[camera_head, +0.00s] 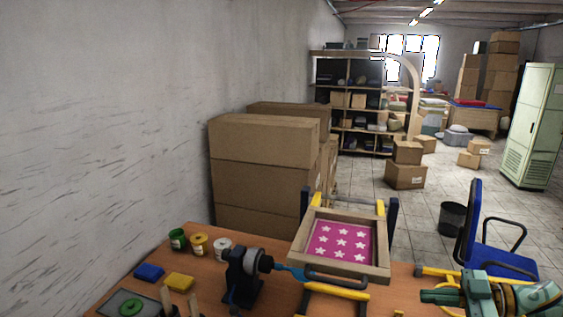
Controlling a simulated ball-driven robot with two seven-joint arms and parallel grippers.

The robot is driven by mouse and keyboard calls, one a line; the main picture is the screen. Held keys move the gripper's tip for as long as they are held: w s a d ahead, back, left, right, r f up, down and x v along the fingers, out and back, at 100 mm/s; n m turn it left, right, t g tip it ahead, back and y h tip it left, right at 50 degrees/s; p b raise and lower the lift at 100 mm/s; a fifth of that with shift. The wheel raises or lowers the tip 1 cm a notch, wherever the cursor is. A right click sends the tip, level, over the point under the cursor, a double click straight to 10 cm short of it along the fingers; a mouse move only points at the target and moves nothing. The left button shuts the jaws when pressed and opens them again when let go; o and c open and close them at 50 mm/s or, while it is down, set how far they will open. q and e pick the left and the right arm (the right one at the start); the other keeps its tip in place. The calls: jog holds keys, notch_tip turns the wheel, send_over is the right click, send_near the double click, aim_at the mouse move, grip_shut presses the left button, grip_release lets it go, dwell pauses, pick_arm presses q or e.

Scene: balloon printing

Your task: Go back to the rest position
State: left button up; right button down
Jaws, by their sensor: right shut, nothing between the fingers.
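My right gripper (440,296) is at the bottom right, over the right end of the wooden table (210,240). It is shut and holds nothing visible. It is apart from the wooden printing frame (378,270), which stands tilted on the table to its left. The frame holds a pink screen with white stars (340,241). A black device (243,275) with a blue piece at its nozzle (290,272) stands left of the frame. My left gripper is not in view.
Green, yellow and white pots (200,244), a blue block (149,272) and a yellow block (179,282) sit on the table's left. Large cardboard boxes (262,180) stand behind. A blue chair (495,250) and a dark bin (452,219) are right.

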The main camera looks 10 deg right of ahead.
jog(key=s+a+f+m+t+h, duration=0.1)
jog(key=a+f+m+t+h, duration=0.15)
jog(key=a+f+h, duration=0.4)
jog(key=a+f+m+t+h, duration=0.1)
jog(key=a+f+t+h, duration=0.2)
jog(key=a, duration=0.7)
jog(key=s+d+f+m+g+h, duration=0.1)
jog(key=s+d+g+h, duration=0.25)
jog(key=s, duration=0.45)
jog(key=s+d+f+m+g+h, duration=0.1)
jog(key=s+d+m+g+h, duration=0.1)
jog(key=s+g+h, duration=0.35)
jog(key=s+a+f+y+b, duration=0.1)
jog(key=s+f+b, duration=0.1)
jog(key=f, duration=0.9)
jog(key=s+a+f+y+b, duration=0.2)
jog(key=f+b, duration=0.1)
jog(key=f, duration=0.8)
jog(key=s+a+f+y+b, duration=0.1)
jog(key=s+f+b, duration=0.1)
jog(key=f, duration=0.9)
jog(key=s+f+m+g+y+b, duration=0.1)
jog(key=s+f+m+g+b, duration=0.2)
jog(key=s+f, duration=1.6)
notch_tip(320, 180, down, 3)
jog(key=g+b, duration=0.1)
jog(key=b, duration=0.2)
jog(key=shift+s+f+y, duration=0.15)
jog(key=shift+s+y, duration=0.2)
jog(key=shift+s, duration=0.05)
